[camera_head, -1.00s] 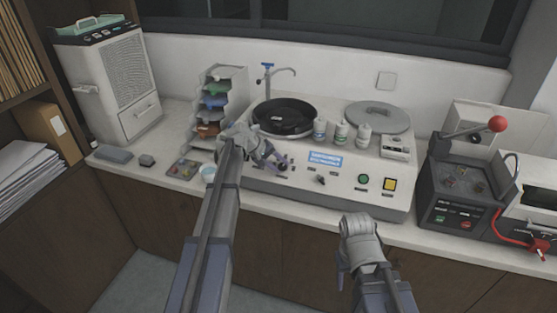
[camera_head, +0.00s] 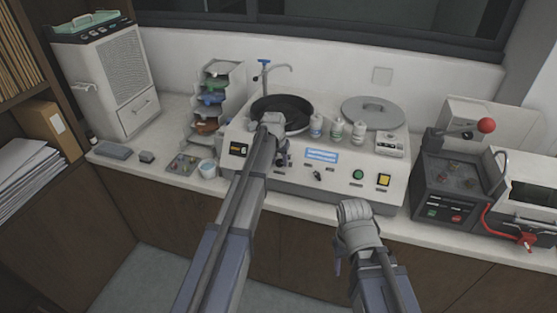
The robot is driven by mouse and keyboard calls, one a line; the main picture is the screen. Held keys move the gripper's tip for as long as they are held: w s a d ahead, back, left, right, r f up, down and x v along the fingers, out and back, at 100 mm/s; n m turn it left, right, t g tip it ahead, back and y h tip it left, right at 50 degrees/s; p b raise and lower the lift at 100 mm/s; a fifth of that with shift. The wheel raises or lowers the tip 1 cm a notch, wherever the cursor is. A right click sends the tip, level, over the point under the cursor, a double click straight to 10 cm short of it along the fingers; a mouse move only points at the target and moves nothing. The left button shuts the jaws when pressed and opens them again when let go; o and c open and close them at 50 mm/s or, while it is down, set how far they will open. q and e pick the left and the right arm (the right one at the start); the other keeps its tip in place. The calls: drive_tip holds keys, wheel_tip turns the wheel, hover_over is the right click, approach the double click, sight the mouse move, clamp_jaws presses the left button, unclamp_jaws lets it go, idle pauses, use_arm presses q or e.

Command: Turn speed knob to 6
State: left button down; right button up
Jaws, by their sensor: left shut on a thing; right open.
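The grinder-polisher (camera_head: 330,193) stands on the counter, with a sloped front panel holding knobs, a switch and buttons. A small dark display (camera_head: 238,150) at the panel's left appears to show a 6. My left gripper (camera_head: 282,158) is at the left part of the panel, below the black bowl (camera_head: 293,104). It is shut on what seems to be the speed knob, which is mostly hidden by the gripper and arm, so its pointer cannot be read. My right gripper (camera_head: 338,266) is open and empty, in front of the counter edge and apart from the machine.
Several white bottles (camera_head: 337,131) and a round grey lid (camera_head: 373,112) sit on top of the machine. A tiered rack (camera_head: 211,98) and a small cup (camera_head: 208,168) stand to its left. A press with a red-ball lever (camera_head: 486,125) stands right.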

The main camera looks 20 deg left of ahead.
use_arm(q)
drive_tip(key=shift+s+d+f+m+y, duration=0.1)
drive_tip(key=shift+s+d+m+y, duration=0.1)
drive_tip(key=shift+m+y, duration=0.5)
drive_tip(key=shift+c, duration=2.2)
unclamp_jaws()
drive_tip(key=shift+w+a, duration=0.1)
drive_tip(key=shift+w, duration=0.05)
drive_tip(key=a+p+v, duration=0.1)
drive_tip(key=p+v, duration=0.6)
drive_tip(key=shift+d+r, duration=0.45)
drive_tip(key=shift+d, duration=0.1)
drive_tip(key=shift+s, duration=0.25)
